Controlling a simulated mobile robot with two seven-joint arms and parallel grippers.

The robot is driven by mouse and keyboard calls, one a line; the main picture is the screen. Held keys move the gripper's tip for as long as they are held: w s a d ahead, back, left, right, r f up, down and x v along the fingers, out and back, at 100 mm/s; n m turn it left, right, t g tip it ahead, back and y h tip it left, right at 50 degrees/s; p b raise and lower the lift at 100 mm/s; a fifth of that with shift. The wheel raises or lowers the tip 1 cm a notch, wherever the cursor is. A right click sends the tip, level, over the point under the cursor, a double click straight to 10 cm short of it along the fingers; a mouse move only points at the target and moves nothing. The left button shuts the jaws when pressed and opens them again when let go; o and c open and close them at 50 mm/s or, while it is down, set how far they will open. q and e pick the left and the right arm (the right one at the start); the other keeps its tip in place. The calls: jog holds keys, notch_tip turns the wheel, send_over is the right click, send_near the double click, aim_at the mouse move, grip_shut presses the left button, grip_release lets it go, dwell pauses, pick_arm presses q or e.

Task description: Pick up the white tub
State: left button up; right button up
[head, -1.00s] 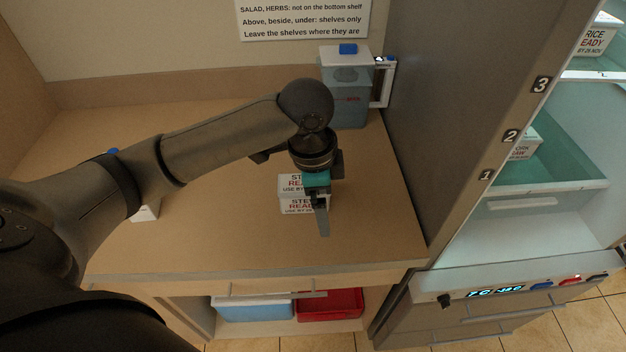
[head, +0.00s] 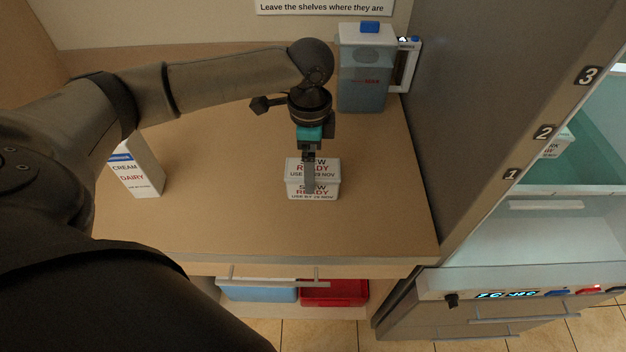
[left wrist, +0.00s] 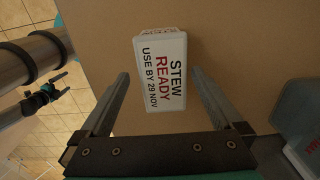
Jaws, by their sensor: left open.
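The white tub (head: 326,188) stands on the wooden counter and its label reads STEW READY, USE BY 29 NOV. In the left wrist view the tub (left wrist: 161,70) lies ahead of and partly between the finger lines. My left gripper (head: 309,180) points down above the tub and hides part of its label. In the left wrist view its two fingers (left wrist: 158,82) are wide apart, one on each side of the tub, with nothing held. I cannot tell how far above the tub the fingertips are. My right gripper is not seen in the head view.
A cream carton (head: 136,168) stands at the counter's left. A clear jug with a blue knob (head: 362,80) stands at the back right. The grey fridge side (head: 440,130) bounds the counter on the right. Blue (head: 258,291) and red (head: 335,292) bins sit below. The front counter is clear.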

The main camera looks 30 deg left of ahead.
pick_arm(q)
jog(key=f, duration=0.4)
jog(key=f+b, duration=0.1)
jog(key=f, duration=0.1)
jog(key=shift+w+d, duration=0.1)
jog(key=shift+w, duration=0.2)
jog(key=shift+r, duration=0.1)
grip_shut()
dwell(0.4)
